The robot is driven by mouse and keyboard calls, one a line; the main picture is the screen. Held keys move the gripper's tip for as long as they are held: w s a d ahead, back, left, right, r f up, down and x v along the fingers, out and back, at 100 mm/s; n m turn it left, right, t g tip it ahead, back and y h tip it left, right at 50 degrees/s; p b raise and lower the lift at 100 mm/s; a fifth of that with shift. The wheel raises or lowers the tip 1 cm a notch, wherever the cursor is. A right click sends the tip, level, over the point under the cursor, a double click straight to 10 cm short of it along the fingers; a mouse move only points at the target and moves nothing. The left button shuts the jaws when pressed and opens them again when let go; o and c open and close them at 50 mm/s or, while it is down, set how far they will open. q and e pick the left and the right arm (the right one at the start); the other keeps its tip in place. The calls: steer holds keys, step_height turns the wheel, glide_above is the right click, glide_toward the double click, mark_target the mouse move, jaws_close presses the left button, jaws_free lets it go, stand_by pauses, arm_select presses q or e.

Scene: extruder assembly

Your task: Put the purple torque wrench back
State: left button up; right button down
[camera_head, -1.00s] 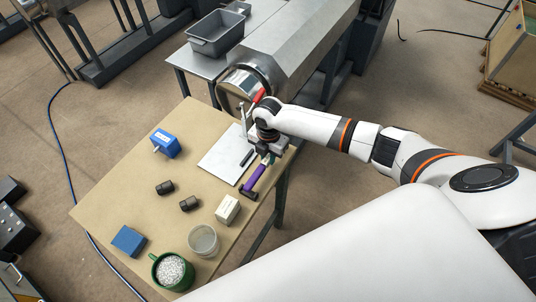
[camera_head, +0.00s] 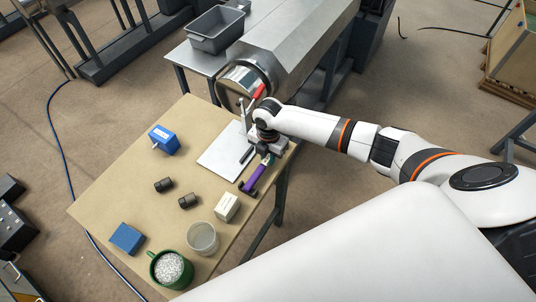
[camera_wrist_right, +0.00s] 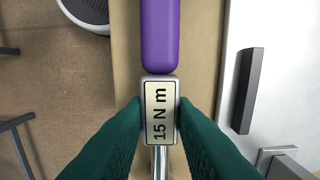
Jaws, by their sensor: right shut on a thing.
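The purple torque wrench (camera_head: 256,177) is at the right edge of the tan table, beside the white plate. In the right wrist view its purple handle (camera_wrist_right: 160,35) points to the top of the picture, below it a label reads "15 N m". My right gripper (camera_head: 265,152) has its green fingers (camera_wrist_right: 160,122) shut on the wrench at the label, one on each side. The wrench's far end is hidden under the gripper in the head view. I cannot tell whether the wrench touches the table. My left gripper is not in view.
A white plate (camera_head: 216,165) with a dark bar (camera_head: 246,155) lies beside the wrench. A white box (camera_head: 227,207), clear cup (camera_head: 202,238), green mug (camera_head: 170,270), blue boxes (camera_head: 127,238) and dark cylinders (camera_head: 188,201) stand on the table (camera_head: 115,200). A metal machine (camera_head: 285,50) stands behind.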

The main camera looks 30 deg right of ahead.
steer(key=c, duration=1.1)
jaws_free()
step_height(320, 180, up, 12)
steer(key=shift+d+r+b, duration=0.1)
steer(key=shift+b, duration=1.05)
